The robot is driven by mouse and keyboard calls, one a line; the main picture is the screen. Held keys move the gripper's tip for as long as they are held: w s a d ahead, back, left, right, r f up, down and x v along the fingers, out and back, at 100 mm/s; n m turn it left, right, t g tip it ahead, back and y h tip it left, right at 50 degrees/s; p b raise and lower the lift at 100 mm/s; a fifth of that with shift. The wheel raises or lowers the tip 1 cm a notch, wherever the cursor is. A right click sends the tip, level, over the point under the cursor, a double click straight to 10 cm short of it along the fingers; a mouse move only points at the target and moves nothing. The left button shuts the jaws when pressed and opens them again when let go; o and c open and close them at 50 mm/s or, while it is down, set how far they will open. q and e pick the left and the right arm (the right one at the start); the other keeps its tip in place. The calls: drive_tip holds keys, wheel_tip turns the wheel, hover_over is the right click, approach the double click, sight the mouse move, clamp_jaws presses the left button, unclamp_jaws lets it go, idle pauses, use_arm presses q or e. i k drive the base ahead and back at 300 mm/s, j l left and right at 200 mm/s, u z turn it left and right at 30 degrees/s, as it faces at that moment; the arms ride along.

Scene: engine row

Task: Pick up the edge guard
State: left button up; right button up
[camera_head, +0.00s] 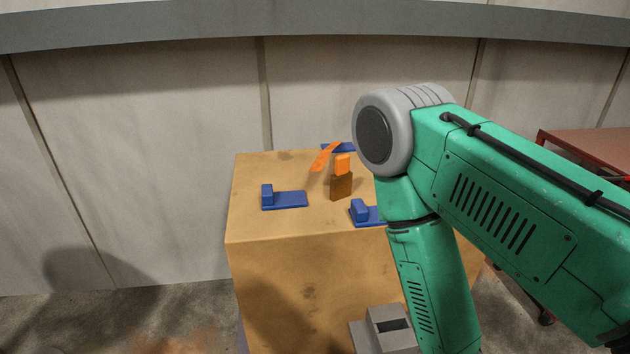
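I cannot tell for certain which piece is the edge guard. An orange angled strip (323,158) leans at the back of the wooden box top. Beside it, an orange block (342,165) sits on or just behind a brown block (341,187); I cannot tell which. My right arm comes in from the right and bends down in front of the box, covering the right part of its top. The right gripper is out of the frame or hidden below. My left gripper is not in view.
The wooden box (275,265) carries blue L-shaped pieces at its left (285,198), front (364,213) and back (338,147). A grey slotted block (384,331) shows at the bottom. A reddish table (590,155) stands at the right. A panelled wall is behind.

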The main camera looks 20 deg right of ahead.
sight(362, 215)
drive_tip(key=z, duration=0.6)
drive_tip(key=i+l+z, duration=0.15)
drive_tip(key=l+z, duration=0.15)
drive_tip(key=i+l+z, duration=0.15)
drive_tip(key=l+z, duration=0.2)
drive_tip(key=i+l+z, duration=0.3)
drive_tip(key=k+j, duration=0.05)
drive_tip(key=k, duration=0.05)
